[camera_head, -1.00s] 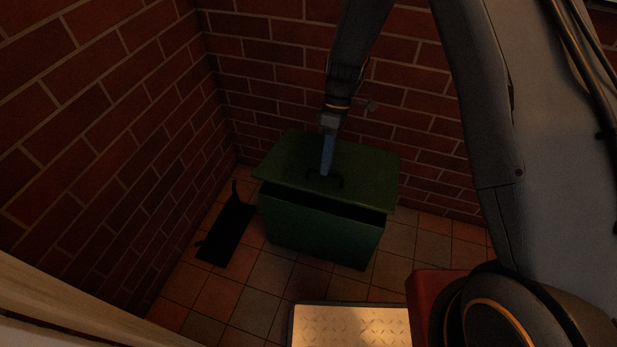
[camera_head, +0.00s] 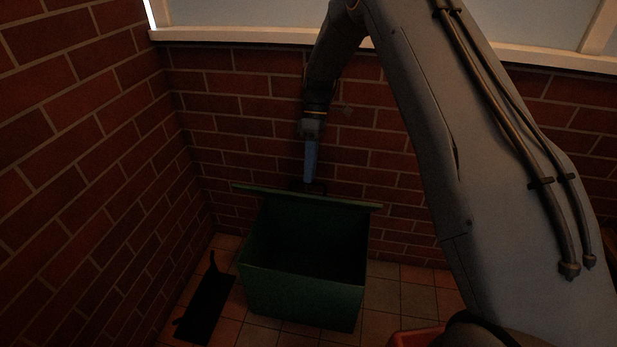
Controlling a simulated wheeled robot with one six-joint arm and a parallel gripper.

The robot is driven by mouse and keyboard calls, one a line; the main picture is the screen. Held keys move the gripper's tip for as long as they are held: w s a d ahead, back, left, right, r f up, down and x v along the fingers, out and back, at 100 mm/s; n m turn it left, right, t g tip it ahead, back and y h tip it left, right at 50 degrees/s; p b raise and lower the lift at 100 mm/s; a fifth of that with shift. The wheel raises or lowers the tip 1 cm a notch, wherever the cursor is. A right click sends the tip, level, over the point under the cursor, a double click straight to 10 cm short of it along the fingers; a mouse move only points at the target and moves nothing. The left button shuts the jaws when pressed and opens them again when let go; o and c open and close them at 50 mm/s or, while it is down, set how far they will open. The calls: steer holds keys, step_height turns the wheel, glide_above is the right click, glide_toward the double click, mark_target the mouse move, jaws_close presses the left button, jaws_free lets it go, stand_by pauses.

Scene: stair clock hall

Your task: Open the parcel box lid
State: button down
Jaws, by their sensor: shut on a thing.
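The green parcel box (camera_head: 302,292) stands on the tiled floor in the corner by the brick walls. Its lid (camera_head: 345,203) is raised at the back and shows nearly edge-on, as a thin green strip. The inside of the box is dark, and I cannot make out anything in it. My gripper (camera_head: 309,182) is at the lid's edge, left of its middle, shut on the dark lid handle (camera_head: 317,188). The fingertips and most of the handle are hard to see in the dim light.
A flat black object (camera_head: 206,305) with upright ends lies on the floor left of the box. Brick walls (camera_head: 85,150) close in on the left and behind. A pale ledge (camera_head: 230,34) runs along the top of the back wall. Some tiled floor (camera_head: 415,285) is clear right of the box.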

steer(key=shift+w+d+f, duration=0.35)
steer(key=shift+d+f, duration=0.05)
steer(key=c, duration=1.8)
jaws_free()
steer(key=shift+w+f, duration=0.15)
steer(key=shift+c, duration=0.2)
steer(key=shift+a, duration=0.25)
steer(key=shift+c, duration=0.3)
steer(key=shift+s, duration=0.2)
